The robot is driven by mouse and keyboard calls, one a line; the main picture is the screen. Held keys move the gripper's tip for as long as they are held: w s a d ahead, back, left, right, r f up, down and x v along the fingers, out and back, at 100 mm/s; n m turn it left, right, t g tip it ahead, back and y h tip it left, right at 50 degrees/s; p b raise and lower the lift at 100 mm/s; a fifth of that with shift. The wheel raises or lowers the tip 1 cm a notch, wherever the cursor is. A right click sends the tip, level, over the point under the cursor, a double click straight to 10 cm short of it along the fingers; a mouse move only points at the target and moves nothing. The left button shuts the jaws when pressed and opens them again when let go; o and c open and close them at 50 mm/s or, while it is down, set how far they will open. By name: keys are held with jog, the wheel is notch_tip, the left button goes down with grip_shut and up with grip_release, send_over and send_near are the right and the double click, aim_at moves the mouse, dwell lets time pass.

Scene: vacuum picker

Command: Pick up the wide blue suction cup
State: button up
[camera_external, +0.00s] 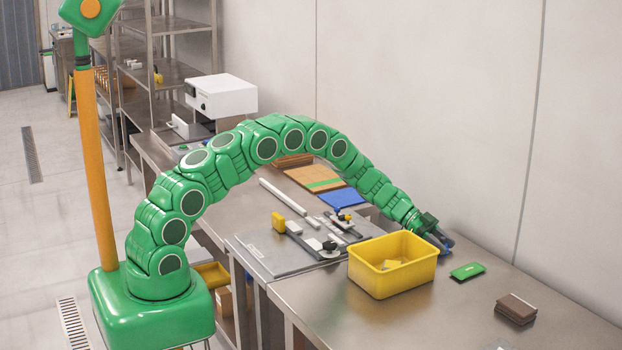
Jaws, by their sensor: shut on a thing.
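My green arm reaches over the steel bench, and my gripper (436,232) is down behind the right end of the yellow bin (392,264). My gripper is shut on a small dark blue thing (445,241), which looks like the wide blue suction cup. Its shape is mostly hidden by the fingers and the bin's corner. I cannot tell whether it touches the bench or is held just above it.
A green flat piece (467,271) and a stack of brown pads (516,309) lie to the right. A grey plate (275,262) with tools lies left of the bin.

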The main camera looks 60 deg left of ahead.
aim_at(442, 238)
jog(key=shift+r, duration=0.1)
jog(key=shift+r, duration=0.2)
notch_tip(442, 238, up, 3)
jog(key=shift+s+f, duration=0.1)
jog(key=shift+s, duration=0.05)
jog(key=s+a+r, duration=0.2)
jog(key=s+r, duration=0.7)
jog(key=s, duration=0.4)
jog(key=shift+s+a+r, duration=0.2)
jog(key=shift+a+r, duration=0.1)
jog(key=shift+r, duration=0.1)
